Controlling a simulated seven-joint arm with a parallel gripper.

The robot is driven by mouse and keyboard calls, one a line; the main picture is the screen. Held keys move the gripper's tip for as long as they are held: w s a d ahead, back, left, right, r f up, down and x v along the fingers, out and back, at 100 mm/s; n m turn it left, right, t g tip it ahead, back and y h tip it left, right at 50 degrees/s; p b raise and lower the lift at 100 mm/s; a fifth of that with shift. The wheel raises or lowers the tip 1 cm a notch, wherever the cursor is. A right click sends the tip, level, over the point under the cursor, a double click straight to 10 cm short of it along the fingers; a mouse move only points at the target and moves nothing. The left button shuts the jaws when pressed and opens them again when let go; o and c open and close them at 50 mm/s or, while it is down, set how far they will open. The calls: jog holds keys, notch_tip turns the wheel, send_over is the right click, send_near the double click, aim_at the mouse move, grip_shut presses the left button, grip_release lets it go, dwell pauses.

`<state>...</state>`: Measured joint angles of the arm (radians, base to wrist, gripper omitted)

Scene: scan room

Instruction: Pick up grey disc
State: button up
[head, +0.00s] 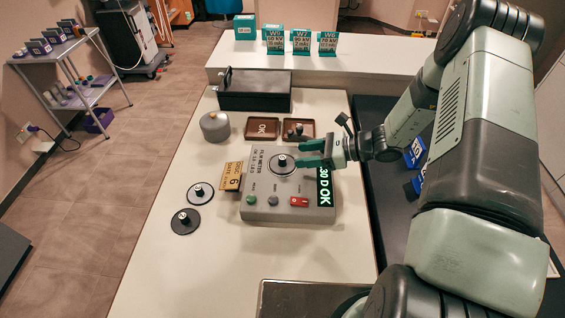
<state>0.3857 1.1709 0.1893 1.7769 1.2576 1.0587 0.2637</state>
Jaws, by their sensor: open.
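Three round discs with small centre knobs show in the head view. One silver-grey disc (283,164) sits on top of the grey meter (262,184). A pale disc with a dark rim (201,187) and a darker grey disc (185,227) lie on the white table to the meter's left. I cannot tell for sure which is the task's grey disc. My gripper (306,154) has teal fingers, open and apart, pointing left over the meter's right back part, just right of the knob of the disc on the meter. Nothing shows between the fingers.
Two brown trays (262,137) and a black box (254,103) stand behind the meter. A grey lidded pot (215,126) stands at back left. The table front left (165,275) is clear.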

aim_at(288, 164)
jog(key=shift+x, duration=2.75)
jog(key=shift+s+f, duration=0.1)
jog(key=shift+s, duration=0.1)
grip_shut()
